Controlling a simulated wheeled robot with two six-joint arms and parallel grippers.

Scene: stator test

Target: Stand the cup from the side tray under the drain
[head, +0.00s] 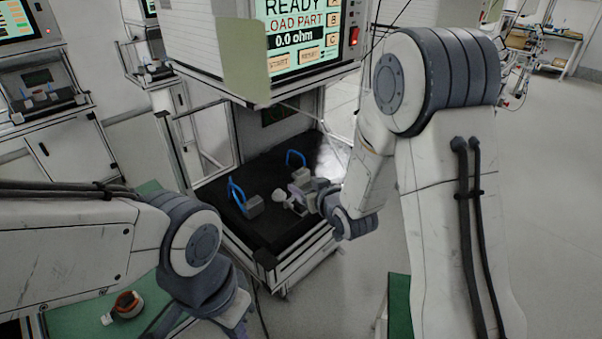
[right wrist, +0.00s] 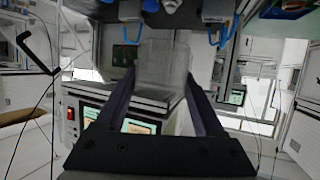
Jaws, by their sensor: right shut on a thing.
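My right gripper (head: 293,199) reaches over the black bed of the test station (head: 270,225). In the right wrist view its two dark fingers (right wrist: 161,76) are on either side of a pale, see-through cup (right wrist: 163,58). The cup shows as a small whitish shape in the head view (head: 279,196), above the bed, near the blue-handled clamps. I cannot tell whether it touches the bed. My left arm comes in at the lower left; its gripper is mostly cut off by the frame's bottom. I cannot pick out the drain or the side tray.
A blue-handled clamp (head: 254,206) stands left of the right gripper, and another blue handle (head: 296,158) stands behind. The tester screen (head: 300,30) hangs above. A copper-ringed part (head: 126,305) lies on a green surface (head: 75,322) at lower left. Open floor lies right.

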